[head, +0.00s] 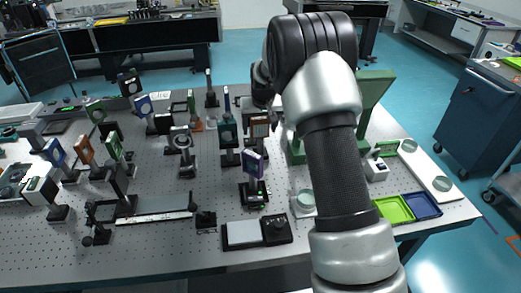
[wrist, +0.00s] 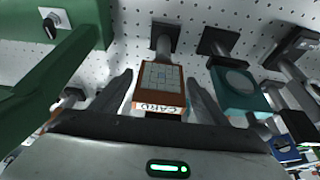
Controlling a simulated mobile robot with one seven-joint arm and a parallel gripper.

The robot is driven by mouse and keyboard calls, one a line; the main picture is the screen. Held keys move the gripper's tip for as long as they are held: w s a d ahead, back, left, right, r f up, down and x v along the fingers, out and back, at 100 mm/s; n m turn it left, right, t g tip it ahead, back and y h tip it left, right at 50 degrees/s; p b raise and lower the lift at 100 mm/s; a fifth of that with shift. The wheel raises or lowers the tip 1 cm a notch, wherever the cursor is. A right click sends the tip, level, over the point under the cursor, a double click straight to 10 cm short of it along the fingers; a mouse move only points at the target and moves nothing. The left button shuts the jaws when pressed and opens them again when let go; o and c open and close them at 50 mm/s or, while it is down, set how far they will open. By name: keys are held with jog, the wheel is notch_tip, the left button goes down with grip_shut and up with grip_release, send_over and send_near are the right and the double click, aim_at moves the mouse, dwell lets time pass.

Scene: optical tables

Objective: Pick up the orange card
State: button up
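The orange card (wrist: 160,84), brownish orange with a pale grid and a "CARD" label on its edge, stands on a dark post in the wrist view. In the head view it shows as a small brown-framed plate (head: 259,126) just left of my arm. My gripper (wrist: 160,88) is open, with one finger on each side of the card. Narrow gaps seem to show beside the card; I cannot tell whether either finger touches it. In the head view my gripper (head: 263,97) is dark and partly hidden by my arm.
A teal mount (wrist: 240,90) stands close to the right finger in the wrist view. A large green stand (wrist: 60,75) is at the left. Several optics on posts crowd the perforated table (head: 150,250). Green (head: 394,209) and blue (head: 422,205) trays lie at the right.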

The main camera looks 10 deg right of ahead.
grip_shut()
jog(key=shift+r, duration=0.1)
jog(key=shift+w, duration=0.1)
